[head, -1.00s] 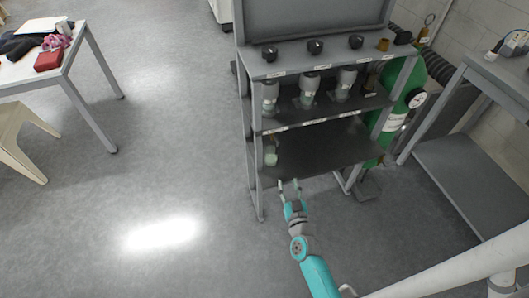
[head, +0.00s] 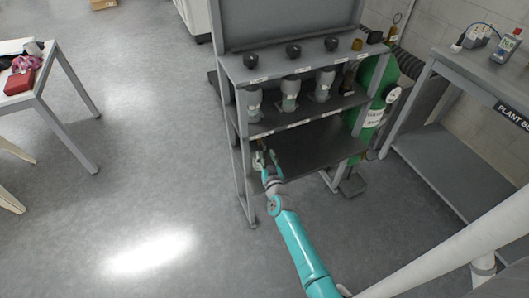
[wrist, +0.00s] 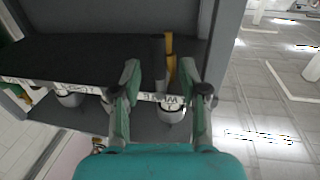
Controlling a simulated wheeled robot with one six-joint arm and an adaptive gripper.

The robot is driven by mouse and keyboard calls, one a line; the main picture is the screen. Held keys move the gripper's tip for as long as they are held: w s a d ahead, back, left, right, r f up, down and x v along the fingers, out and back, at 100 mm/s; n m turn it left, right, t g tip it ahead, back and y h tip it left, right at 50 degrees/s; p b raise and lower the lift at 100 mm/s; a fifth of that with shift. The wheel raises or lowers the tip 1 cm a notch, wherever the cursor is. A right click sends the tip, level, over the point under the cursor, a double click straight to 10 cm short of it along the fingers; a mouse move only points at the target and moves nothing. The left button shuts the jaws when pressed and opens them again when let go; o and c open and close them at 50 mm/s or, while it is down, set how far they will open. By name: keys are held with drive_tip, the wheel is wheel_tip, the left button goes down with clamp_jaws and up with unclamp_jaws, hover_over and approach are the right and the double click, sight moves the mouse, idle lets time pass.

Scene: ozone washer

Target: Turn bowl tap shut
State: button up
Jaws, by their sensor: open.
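My gripper (head: 266,156) is at the front left of the rack's lower opening in the head view. In the wrist view its two fingers stand apart, open (wrist: 161,80). A yellow-brown upright piece (wrist: 170,60) shows between and beyond the fingertips, nearer the right one; I cannot tell whether it is the bowl tap or whether a finger touches it. A pale rounded vessel (wrist: 172,113) shows behind the fingers, below a lettered label strip. The fingers hide part of the lower shelf's left end, so no bowl tap is clearly identifiable.
A grey bench (head: 440,165) is farther right. Open floor lies at left.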

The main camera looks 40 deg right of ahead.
drive_tip(key=shift+x, duration=1.2)
clamp_jaws()
